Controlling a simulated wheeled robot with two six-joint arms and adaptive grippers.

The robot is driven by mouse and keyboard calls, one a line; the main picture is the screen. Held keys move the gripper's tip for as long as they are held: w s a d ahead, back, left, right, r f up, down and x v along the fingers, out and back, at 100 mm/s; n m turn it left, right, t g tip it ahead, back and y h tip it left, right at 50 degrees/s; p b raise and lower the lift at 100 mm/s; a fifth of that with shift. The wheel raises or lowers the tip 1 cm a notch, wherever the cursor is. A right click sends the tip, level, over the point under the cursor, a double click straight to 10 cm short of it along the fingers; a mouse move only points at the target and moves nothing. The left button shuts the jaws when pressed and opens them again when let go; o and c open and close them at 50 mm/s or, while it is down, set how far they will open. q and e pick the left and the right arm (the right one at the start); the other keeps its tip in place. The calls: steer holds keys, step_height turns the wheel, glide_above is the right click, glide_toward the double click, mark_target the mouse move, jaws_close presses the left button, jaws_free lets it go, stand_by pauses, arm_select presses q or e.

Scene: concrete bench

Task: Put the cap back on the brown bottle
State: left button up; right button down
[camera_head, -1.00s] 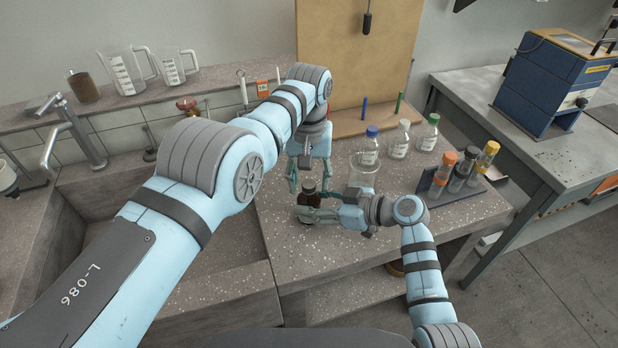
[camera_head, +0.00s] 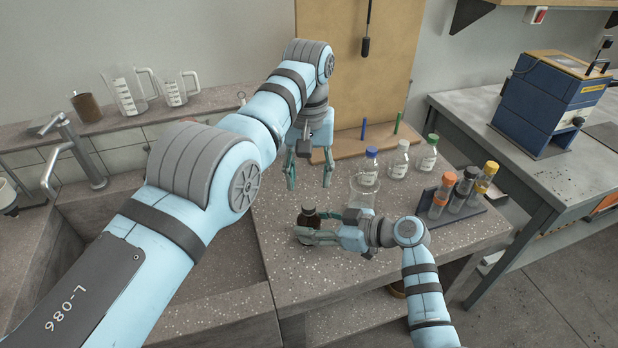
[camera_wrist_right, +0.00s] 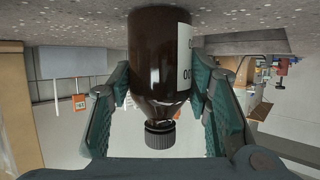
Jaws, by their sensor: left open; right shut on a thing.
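The brown bottle (camera_head: 309,219) stands upright on the bench, with a pale label. Its black cap (camera_wrist_right: 160,134) sits on the neck and looks straight in the right wrist view, where the bottle (camera_wrist_right: 158,60) appears upside down. In the head view the cap is small and dark on top of the bottle. My right gripper (camera_head: 314,228) is shut on the bottle's body, a finger on each side. My left gripper (camera_head: 309,183) is open and empty above the bottle, pointing down, clear of the cap.
A rack (camera_head: 462,216) of capped tubes stands farther right. A sink (camera_head: 130,225) lies left. The bench front is clear.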

steer(key=c, duration=0.8)
jaws_free()
steer(key=shift+o, duration=0.2)
steer(key=v, duration=1.2)
steer(key=shift+r, duration=0.15)
